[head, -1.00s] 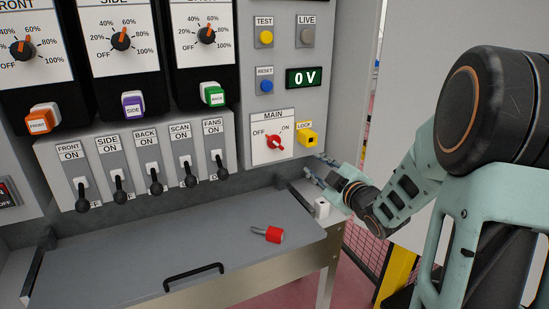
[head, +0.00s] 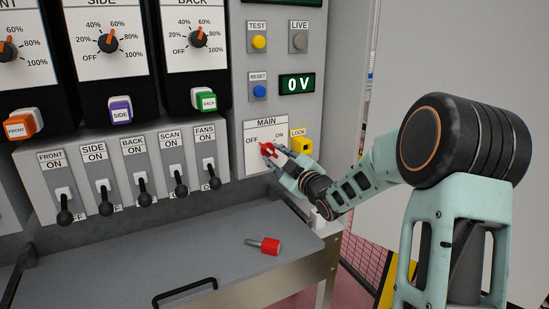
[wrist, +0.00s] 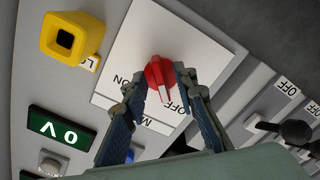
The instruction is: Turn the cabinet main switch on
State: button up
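The main switch is a red knob (head: 268,150) with a white pointer, on a white plate (head: 253,160) marked OFF, MAIN and ON. In the wrist view the knob (wrist: 160,74) appears with the lettering upside down, and its white pointer lies on the OFF side. My gripper (head: 275,153) is at the knob with one finger on either side. In the wrist view my gripper's fingertips (wrist: 158,75) straddle the knob closely; firm contact on both sides cannot be made out. The voltage display (head: 297,87) reads 0 V.
A yellow LOCK block (head: 301,143) sits right beside the plate, close to my gripper. A red padlock-like piece (head: 263,245) lies on the grey shelf (head: 180,255) below. Several black toggle levers (head: 144,199) stand left of the switch. TEST, LIVE and RESET buttons are above.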

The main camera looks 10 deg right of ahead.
jog(key=shift+w+a, duration=0.1)
jog(key=shift+w, duration=0.15)
grip_shut()
